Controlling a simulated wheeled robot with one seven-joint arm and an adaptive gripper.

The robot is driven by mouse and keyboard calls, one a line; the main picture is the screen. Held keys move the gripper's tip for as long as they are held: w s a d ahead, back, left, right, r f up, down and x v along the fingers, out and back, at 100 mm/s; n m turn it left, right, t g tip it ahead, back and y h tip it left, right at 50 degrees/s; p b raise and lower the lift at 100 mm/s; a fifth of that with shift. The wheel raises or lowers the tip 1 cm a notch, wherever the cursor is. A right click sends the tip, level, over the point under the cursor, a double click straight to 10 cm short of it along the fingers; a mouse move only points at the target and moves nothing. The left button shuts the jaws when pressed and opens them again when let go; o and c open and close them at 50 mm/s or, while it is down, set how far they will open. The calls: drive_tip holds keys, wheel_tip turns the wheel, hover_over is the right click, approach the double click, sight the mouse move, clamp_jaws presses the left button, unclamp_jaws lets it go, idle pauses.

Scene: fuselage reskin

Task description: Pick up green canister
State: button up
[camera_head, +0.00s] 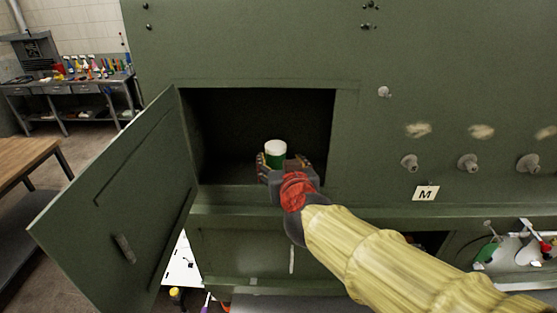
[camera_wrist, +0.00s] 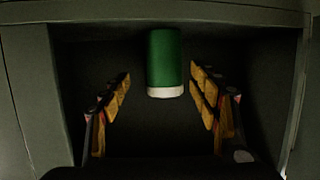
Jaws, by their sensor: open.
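The green canister (camera_head: 276,154) with a white top stands inside the open compartment in the green panel. In the wrist view the green canister (camera_wrist: 164,62) is ahead of my gripper, its white end toward the bottom of the picture. My gripper (camera_head: 286,165) reaches into the compartment opening. In the wrist view my gripper (camera_wrist: 160,88) is open, with a yellow-padded finger on each side, and the canister lies in line with the gap between them. Its white end is near the level of the fingertips. I see no finger touching it. In the head view my gripper hides the canister's lower part.
The compartment door (camera_head: 120,205) hangs open to the left. The compartment walls (camera_wrist: 62,80) stand close on both sides of my gripper. Knobs (camera_head: 468,163) and an "M" label (camera_head: 426,194) are on the panel at right. A tool bench (camera_head: 70,85) stands far left.

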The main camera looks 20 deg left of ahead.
sight(277, 160)
drive_tip(key=shift+w+a+f, duration=0.2)
drive_tip(key=shift+w+a, duration=0.1)
drive_tip(key=x, duration=0.4)
drive_tip(key=shift+w+a+f, duration=0.1)
drive_tip(key=shift+w+a, duration=0.05)
drive_tip(key=shift+a, duration=0.05)
drive_tip(key=shift+c, duration=0.4)
drive_tip(key=c, duration=1.3)
